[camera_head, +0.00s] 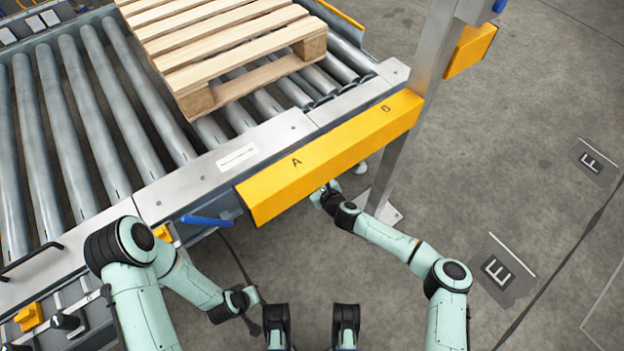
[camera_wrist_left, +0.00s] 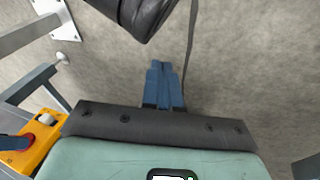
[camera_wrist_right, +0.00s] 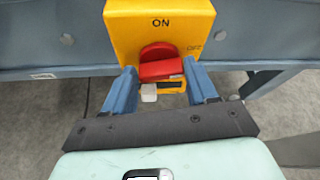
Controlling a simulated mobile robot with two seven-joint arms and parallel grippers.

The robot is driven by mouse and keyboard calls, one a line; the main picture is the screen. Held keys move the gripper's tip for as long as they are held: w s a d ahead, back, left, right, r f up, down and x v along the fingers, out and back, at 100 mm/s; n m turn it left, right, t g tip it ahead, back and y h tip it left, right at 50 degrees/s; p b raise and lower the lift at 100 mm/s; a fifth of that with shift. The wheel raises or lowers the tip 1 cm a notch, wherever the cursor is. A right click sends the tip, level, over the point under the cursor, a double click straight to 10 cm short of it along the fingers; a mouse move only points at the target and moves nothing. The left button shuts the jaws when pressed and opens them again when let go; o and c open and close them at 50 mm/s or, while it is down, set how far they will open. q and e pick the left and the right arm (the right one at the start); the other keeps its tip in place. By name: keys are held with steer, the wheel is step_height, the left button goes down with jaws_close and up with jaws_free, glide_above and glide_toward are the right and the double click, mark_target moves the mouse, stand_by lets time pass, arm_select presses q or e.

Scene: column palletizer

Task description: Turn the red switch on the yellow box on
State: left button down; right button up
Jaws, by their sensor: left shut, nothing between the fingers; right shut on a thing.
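The yellow box (camera_wrist_right: 118,30) is in the right wrist view, with ON printed at its top and OFF at its right. Its red switch (camera_wrist_right: 160,66) sits on the front face, its handle lying roughly crosswise. My right gripper (camera_wrist_right: 161,72) is shut on the red switch, one blue finger on each side. In the head view my right gripper (camera_head: 324,192) is at the lower edge of the yellow beam, which hides the switch box. My left gripper (camera_wrist_left: 163,72) is shut and empty, above the bare floor.
A yellow beam (camera_head: 330,155) marked A and B runs along the roller conveyor's edge, beside a metal post (camera_head: 412,120). A wooden pallet (camera_head: 225,50) rests on the rollers. Another yellow box (camera_wrist_left: 42,140) with a red button is at the left wrist view's lower left.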

arm_select(q)
steer(key=s+a+f+g+b, duration=0.1)
steer(key=s+f+g+b, duration=0.3)
steer(key=s+f, duration=0.4)
steer(key=shift+s+a+f+n+b, duration=0.3)
steer(key=shift+s+b, duration=0.55)
steer(key=shift+s, duration=0.75)
arm_select(e)
steer(key=shift+s+a+f+n+t+h, duration=0.15)
steer(key=shift+f+n+t+h, duration=0.25)
steer(key=shift+n+t, duration=1.1)
steer(key=shift+s+a+f+n+t+h, duration=0.15)
steer(key=shift+n+t+h, duration=0.4)
steer(key=shift+n, duration=1.95)
steer(key=shift+s+a+f+n+t+h, duration=0.2)
steer(key=shift+n+t+h, duration=0.55)
steer(key=shift+n, duration=1.25)
arm_select(q)
steer(key=shift+s, duration=0.1)
arm_select(e)
steer(key=shift+w+f, duration=0.1)
steer(key=shift+w, duration=0.05)
steer(key=o, duration=1.1)
steer(key=shift+c, duration=0.2)
arm_select(q)
steer(key=shift+r, duration=0.1)
